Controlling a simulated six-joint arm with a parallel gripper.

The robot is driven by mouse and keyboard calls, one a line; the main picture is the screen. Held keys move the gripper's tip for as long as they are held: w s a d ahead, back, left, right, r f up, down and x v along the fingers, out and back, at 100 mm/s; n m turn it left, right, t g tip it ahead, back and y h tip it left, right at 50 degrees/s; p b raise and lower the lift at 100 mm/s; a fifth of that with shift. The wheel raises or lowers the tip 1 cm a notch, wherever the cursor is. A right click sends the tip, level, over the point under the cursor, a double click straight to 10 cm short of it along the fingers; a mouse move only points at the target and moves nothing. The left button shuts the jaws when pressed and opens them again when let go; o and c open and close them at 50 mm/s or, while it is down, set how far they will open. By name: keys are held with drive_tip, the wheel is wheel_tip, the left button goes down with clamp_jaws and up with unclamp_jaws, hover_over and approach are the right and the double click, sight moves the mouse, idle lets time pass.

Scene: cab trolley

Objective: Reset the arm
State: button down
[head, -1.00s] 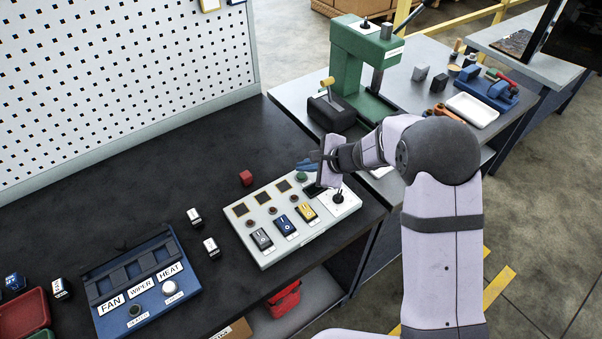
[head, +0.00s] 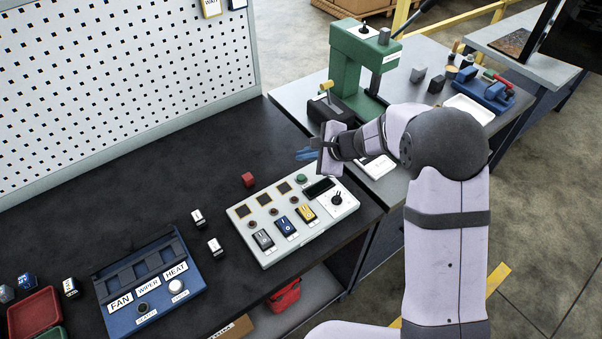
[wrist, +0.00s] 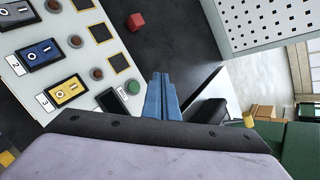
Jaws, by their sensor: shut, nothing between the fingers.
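My gripper (head: 305,154) has blue fingers and is shut and empty. In the head view it hangs in the air past the far right corner of the grey switch panel (head: 262,258), with its fingers pointing left. The wrist view shows the shut fingers (wrist: 161,97) pointing away over the dark bench, beside the panel's green button (wrist: 133,87). The panel carries grey, blue and yellow rocker switches, a small dark screen and a black knob (head: 337,199). My fingers appear apart from the panel.
A red cube (head: 248,180) lies behind the panel. A blue FAN/WIPER/HEAT box (head: 185,300) and small switch blocks stand to the left. A green press (head: 347,65) stands on the grey table behind my arm. A white pegboard (head: 120,90) rises at the back. Dark bench between is mostly clear.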

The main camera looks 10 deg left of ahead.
drive_tip(key=shift+s, duration=0.1)
idle(0.3)
drive_tip(key=s+d+n+g+h, duration=0.2)
drive_tip(key=s+d+n, duration=0.5)
drive_tip(key=s+d, duration=0.5)
drive_tip(key=s+d+r+n+g+h, duration=0.1)
drive_tip(key=s+d+n+g+h, duration=0.2)
drive_tip(key=s, duration=1.5)
drive_tip(key=d+n+h, duration=0.2)
drive_tip(key=d+n, duration=0.3)
drive_tip(key=d, duration=0.4)
drive_tip(key=shift+d+r+n+h, duration=0.15)
drive_tip(key=shift+d+n+h, duration=0.05)
drive_tip(key=shift+n+h, duration=0.1)
drive_tip(key=shift+w, duration=0.1)
